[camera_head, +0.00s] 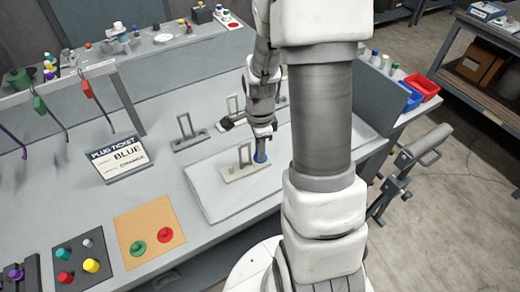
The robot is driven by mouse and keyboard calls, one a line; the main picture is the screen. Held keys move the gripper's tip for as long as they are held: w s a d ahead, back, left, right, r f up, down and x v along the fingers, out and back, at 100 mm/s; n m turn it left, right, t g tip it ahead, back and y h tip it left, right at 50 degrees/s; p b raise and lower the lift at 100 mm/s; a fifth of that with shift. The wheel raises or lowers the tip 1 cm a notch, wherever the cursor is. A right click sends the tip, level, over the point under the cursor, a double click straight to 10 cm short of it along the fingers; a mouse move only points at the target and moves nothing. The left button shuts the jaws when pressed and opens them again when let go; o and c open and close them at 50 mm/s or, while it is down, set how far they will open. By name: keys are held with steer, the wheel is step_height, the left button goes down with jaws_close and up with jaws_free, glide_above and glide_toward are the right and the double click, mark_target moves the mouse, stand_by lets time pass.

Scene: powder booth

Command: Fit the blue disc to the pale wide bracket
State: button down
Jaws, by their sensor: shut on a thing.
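My gripper (262,141) points down over the white board and is shut on the blue disc (260,156), which looks like a short blue plug. The disc is at the right side of the pale wide bracket (238,174), a cream base with an upright loop. I cannot tell whether the disc is seated on the bracket or only beside it. A darker grey bracket (191,143) stands on the bench to the left.
A ticket (118,159) reading BLUE stands at left. A cork mat (150,222) holds a green and a red disc. A dark tray (95,245) holds coloured plugs. Hooks hang from a rail at left. The white board (220,203) is clear in front of the bracket.

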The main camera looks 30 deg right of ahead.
steer(key=shift+f, duration=0.3)
steer(key=c, duration=0.8)
jaws_free()
steer(key=shift+o, duration=0.2)
step_height(320, 180, up, 18)
steer(key=p, duration=0.1)
steer(key=shift+f, duration=0.25)
